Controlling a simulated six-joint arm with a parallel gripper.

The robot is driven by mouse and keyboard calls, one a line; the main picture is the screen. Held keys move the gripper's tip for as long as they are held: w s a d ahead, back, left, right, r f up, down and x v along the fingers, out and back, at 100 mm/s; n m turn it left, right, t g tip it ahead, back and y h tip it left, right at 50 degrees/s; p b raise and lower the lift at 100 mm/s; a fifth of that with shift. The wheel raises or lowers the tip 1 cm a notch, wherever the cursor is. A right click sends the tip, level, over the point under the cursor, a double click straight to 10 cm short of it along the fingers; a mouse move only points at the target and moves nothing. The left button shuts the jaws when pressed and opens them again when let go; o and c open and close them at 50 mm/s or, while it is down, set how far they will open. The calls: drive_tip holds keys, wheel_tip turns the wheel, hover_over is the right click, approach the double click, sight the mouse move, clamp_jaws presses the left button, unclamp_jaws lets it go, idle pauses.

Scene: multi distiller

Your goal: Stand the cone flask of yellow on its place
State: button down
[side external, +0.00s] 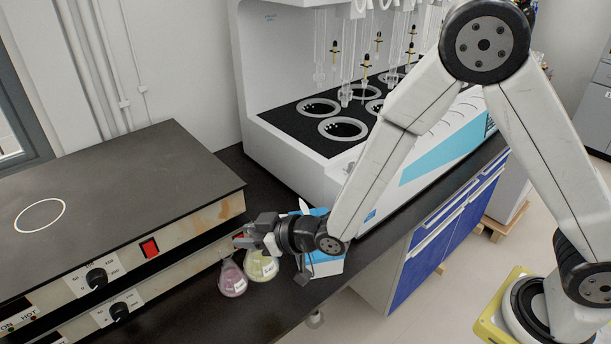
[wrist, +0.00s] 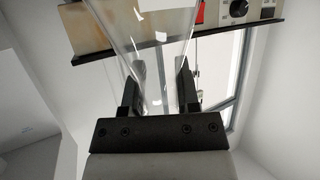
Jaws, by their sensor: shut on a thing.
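The cone flask of yellow (side external: 262,268) is upright beside the hotplate in the side view, with a white label on its front. My gripper (side external: 250,234) is shut on its neck from the right. In the wrist view the clear glass of the flask (wrist: 155,45) runs between the two fingers of my gripper (wrist: 157,88); its yellow content does not show there. I cannot tell whether the base touches the dark bench. A white ring mark (side external: 40,215) lies on the hotplate top at the left and is empty.
A pink cone flask (side external: 233,281) stands close at the left of the yellow one. A hotplate (side external: 130,185) with knobs and a red switch fills the left. A blue-white box (side external: 328,264) is just behind my wrist. The distiller (side external: 300,140) with round wells stands behind.

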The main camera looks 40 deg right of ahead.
drive_tip(key=w+d+r+m+t+h, duration=0.1)
drive_tip(key=w+d+r+m+h, duration=0.15)
drive_tip(key=d, duration=0.65)
drive_tip(key=w+d+r+m+h, duration=0.1)
drive_tip(key=d+r, duration=0.3)
drive_tip(key=d, duration=0.4)
drive_tip(key=w+d+r+m+t+h, duration=0.1)
drive_tip(key=w+d+r+h, duration=0.15)
drive_tip(key=d, duration=0.65)
drive_tip(key=s+d+r+m+h, duration=0.1)
drive_tip(key=s+d+r+m, duration=0.1)
drive_tip(key=d, duration=0.6)
drive_tip(key=s+d+r+m+h, duration=0.1)
drive_tip(key=s+d+r+h, duration=0.1)
drive_tip(key=s+d, duration=0.3)
drive_tip(key=s+d+r+m+g+h, duration=0.1)
drive_tip(key=s+d+r, duration=0.3)
drive_tip(key=d, duration=0.8)
drive_tip(key=shift+m+h, duration=0.7)
drive_tip(key=shift+m, duration=0.15)
drive_tip(key=w+d+f, duration=0.6)
drive_tip(key=w+f, duration=0.3)
drive_tip(key=w, duration=0.2)
drive_tip(key=shift+w+d+f, duration=0.2)
drive_tip(key=shift+w, duration=0.15)
